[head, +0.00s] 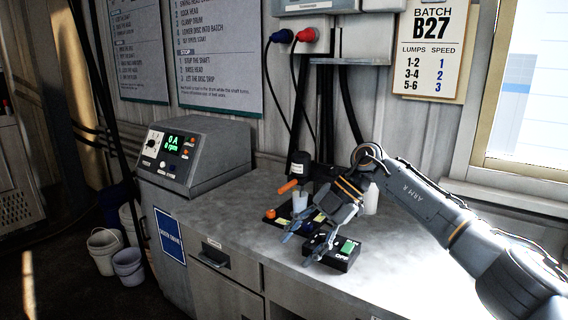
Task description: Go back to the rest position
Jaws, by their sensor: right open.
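My right arm (430,198) reaches in from the right over the grey bench. Its gripper (296,250) points down and toward the left front, with its two fingers apart and nothing seen between them. The fingers are just left of a black switch box (345,258) with a green button, and overlap its left part in the picture. I cannot tell whether they touch it. My left gripper is not in view.
A dark tray (270,222) with small items lies behind the gripper. A dark-capped bottle (300,164) and a white bottle (371,198) stand nearby. A control console (195,155) is on the left. Buckets (128,265) stand on the floor. The bench front is clear.

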